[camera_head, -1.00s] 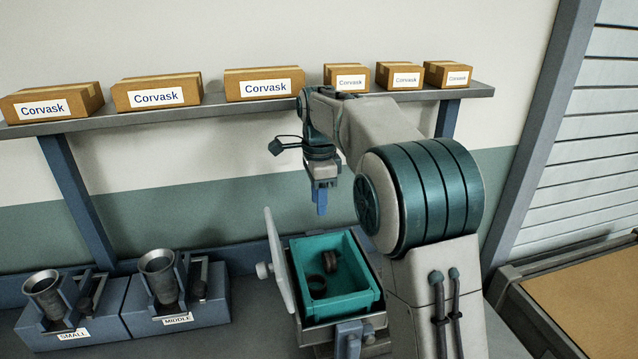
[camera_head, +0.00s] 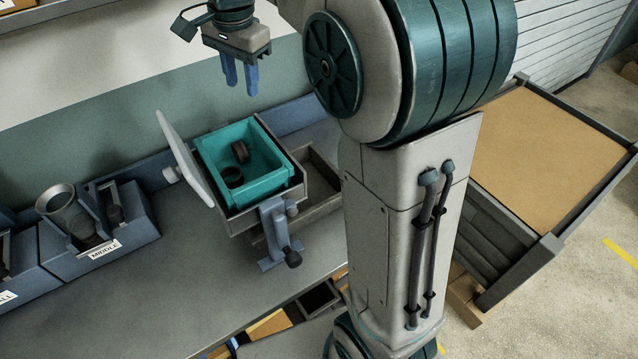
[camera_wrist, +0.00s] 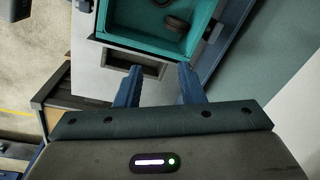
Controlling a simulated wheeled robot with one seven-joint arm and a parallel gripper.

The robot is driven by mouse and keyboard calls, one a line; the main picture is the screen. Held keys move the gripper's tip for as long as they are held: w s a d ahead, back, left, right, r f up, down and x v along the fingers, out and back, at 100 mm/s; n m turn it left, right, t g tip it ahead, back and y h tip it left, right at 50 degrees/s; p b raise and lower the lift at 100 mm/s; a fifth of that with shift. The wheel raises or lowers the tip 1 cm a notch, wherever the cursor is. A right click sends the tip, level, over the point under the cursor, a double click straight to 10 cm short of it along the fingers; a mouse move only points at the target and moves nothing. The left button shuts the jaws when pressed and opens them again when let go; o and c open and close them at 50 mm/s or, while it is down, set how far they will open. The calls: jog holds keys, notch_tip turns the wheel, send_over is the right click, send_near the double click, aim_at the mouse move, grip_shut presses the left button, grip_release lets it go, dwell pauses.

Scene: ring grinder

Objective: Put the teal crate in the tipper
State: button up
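The teal crate (camera_head: 262,189) sits upright inside the grey tray of the tipper (camera_head: 306,186), with two dark rings (camera_head: 236,163) in it. The tipper has a pale tilted plate on its left and a blue lever with a dark knob at its front. How deep the crate sits is hard to tell. My gripper (camera_head: 240,88) hangs above and behind the crate, pointing down, with its blue fingers apart and empty. In the wrist view the open fingers (camera_wrist: 159,68) are clear of the crate (camera_wrist: 138,35).
A blue block labelled MIDDLE (camera_head: 100,247) with a metal cup stands on the bench left of the tipper. The grey bench top (camera_head: 190,290) in front is clear. A brown-topped table (camera_head: 545,140) stands at the right.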

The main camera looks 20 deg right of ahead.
jog(key=s+d+f+n+t, duration=0.1)
jog(key=s+d+f+n, duration=0.1)
jog(key=s, duration=0.5)
jog(key=s+d+f+n, duration=0.2)
jog(key=s+f+n, duration=0.2)
jog(key=s, duration=0.3)
jog(key=s+d+f+n+t, duration=0.1)
jog(key=s+d+f+n, duration=0.1)
jog(key=s+f+n, duration=0.2)
jog(key=s+n, duration=0.1)
jog(key=s, duration=0.2)
jog(key=shift+s+d+t, duration=0.25)
jog(key=shift+s+t, duration=0.05)
jog(key=shift+s, duration=0.05)
